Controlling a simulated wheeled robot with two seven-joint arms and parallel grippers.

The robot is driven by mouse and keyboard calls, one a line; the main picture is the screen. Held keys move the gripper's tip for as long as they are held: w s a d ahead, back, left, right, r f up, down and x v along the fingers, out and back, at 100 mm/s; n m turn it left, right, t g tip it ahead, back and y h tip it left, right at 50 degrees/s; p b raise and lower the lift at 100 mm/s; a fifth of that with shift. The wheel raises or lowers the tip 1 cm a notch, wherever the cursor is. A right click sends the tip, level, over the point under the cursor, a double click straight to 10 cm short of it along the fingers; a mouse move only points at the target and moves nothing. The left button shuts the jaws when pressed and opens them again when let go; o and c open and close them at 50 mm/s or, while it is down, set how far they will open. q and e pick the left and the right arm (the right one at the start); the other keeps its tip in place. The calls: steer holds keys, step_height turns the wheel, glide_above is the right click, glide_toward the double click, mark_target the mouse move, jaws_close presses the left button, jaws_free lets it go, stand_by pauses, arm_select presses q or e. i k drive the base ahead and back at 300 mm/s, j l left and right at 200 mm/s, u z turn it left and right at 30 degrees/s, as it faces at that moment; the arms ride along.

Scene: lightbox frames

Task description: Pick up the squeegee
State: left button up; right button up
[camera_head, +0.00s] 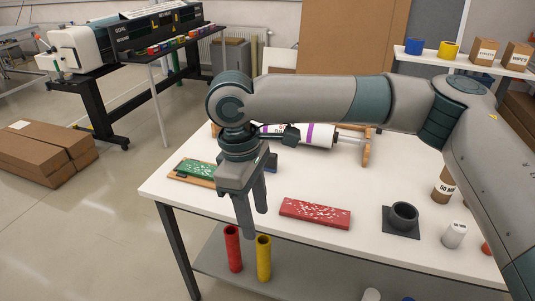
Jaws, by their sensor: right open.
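I cannot make out a squeegee for certain. A small dark blue piece (271,163) lies on the white table (350,262), partly hidden behind my right gripper; its shape is unclear. My right gripper (255,225) points down over the table's front left part, open, with nothing seen between its fingers. A red white-flecked block (315,212) lies to its right, apart from it. A green flecked piece (196,168) on a wooden board lies to its left. My left gripper is out of view.
A black cup (403,215) on a dark square and a white bottle (454,235) stand to the right. A roll on a wooden stand (367,149) is at the back, partly behind my arm. Red (233,248) and yellow (264,258) tubes stand below the front edge.

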mark_target(271, 166)
steer(key=i, duration=1.4)
